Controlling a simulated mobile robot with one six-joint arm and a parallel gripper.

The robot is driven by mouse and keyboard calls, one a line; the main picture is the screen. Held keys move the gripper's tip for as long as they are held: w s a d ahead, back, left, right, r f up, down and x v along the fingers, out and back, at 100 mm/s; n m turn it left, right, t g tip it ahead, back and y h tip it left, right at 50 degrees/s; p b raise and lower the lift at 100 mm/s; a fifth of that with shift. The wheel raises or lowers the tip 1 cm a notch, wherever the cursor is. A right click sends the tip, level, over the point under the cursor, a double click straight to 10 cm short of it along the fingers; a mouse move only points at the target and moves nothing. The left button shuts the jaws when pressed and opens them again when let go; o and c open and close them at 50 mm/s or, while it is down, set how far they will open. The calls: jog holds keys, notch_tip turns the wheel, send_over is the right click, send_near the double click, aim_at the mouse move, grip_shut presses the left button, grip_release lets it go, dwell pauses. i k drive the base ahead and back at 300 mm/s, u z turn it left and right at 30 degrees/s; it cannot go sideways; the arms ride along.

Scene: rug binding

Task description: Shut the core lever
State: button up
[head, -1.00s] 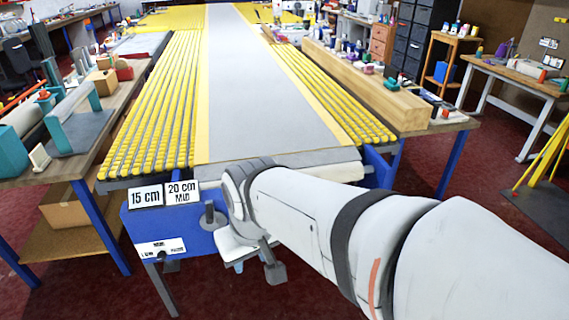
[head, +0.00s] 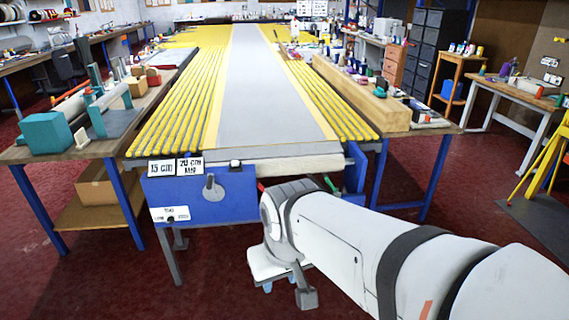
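A blue front panel (head: 215,206) sits at the near end of the long grey-topped bench. It carries a small grey lever (head: 212,188) on a dark round base, standing roughly upright. I take this as the core lever, but no readable label confirms it. My arm comes in from the lower right, and its wrist is right of the panel, apart from the lever in the picture.
Signs reading "15 cm" (head: 161,169) and "20 cm" (head: 190,167) stand above the panel. A side table (head: 70,150) stands left. The red floor in front of the panel is mostly clear.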

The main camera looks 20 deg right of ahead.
aim_at(328, 180)
jog(key=z, duration=0.95)
jog(key=i, duration=1)
jog(key=u, duration=0.95)
jog(key=k, duration=1.2)
jog(key=z, duration=0.9)
